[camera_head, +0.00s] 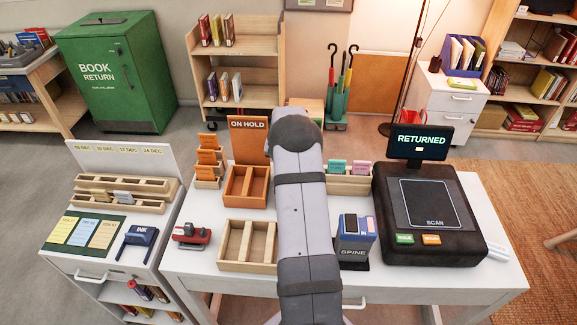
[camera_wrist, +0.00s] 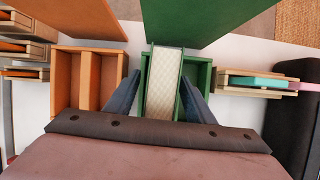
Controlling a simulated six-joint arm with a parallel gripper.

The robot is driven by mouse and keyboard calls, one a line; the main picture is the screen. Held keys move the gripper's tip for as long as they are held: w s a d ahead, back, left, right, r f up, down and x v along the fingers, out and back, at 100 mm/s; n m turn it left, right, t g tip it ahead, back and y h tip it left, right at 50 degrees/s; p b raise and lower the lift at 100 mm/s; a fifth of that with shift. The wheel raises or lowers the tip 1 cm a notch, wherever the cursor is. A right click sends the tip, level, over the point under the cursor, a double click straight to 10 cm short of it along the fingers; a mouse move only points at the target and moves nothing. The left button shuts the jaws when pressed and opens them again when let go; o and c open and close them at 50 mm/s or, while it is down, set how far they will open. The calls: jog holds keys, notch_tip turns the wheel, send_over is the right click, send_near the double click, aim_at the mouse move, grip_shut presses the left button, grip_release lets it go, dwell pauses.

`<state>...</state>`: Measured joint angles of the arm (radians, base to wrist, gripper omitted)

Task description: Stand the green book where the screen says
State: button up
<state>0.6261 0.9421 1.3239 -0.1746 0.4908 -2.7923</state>
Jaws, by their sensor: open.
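The screen (camera_head: 421,141) reads RETURNED, with a small pale mark below the word. In the wrist view a book (camera_wrist: 164,75) stands upright, its cream page edges facing me and thin green cover edges showing. It is in the left part of a green two-slot holder (camera_wrist: 206,76), which has a tall green panel (camera_wrist: 196,18) behind it. My gripper (camera_wrist: 160,80) is open, with one finger on each side of the book and gaps visible. In the head view my arm hides the gripper, book and green holder. Any lettering on the green panel is not visible.
An orange two-slot holder (camera_head: 246,203) with an ON HOLD sign (camera_head: 249,140) stands left of the green one. Card racks (camera_head: 349,187) stand to the right, near the scanner (camera_head: 431,214). A wooden tray (camera_head: 248,265) and a SPINE box (camera_head: 354,240) lie in front.

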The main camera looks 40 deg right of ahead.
jog(key=shift+b+v, duration=0.9)
jog(key=shift+v, duration=2.5)
jog(key=shift+w+r, duration=0.1)
jog(key=shift+r, duration=0.25)
notch_tip(320, 180, up, 6)
jog(key=w+a+m+t+p, duration=0.1)
jog(key=a+p, duration=0.1)
jog(key=a, duration=0.1)
jog(key=s+a+f+m+g+y, duration=0.1)
jog(key=s+a+m, duration=0.2)
jog(key=a+m, duration=0.3)
jog(key=s+a+m, duration=0.2)
jog(key=a+m, duration=0.1)
jog(key=a, duration=0.6)
jog(key=s+a+f+m+g+y+b, duration=0.2)
jog(key=s+a+f+m+g, duration=0.1)
jog(key=s+a+m, duration=1.3)
jog(key=s+a+f, duration=0.1)
jog(key=s, duration=0.4)
jog(key=shift+a+f, duration=0.2)
jog(key=shift+a, duration=0.05)
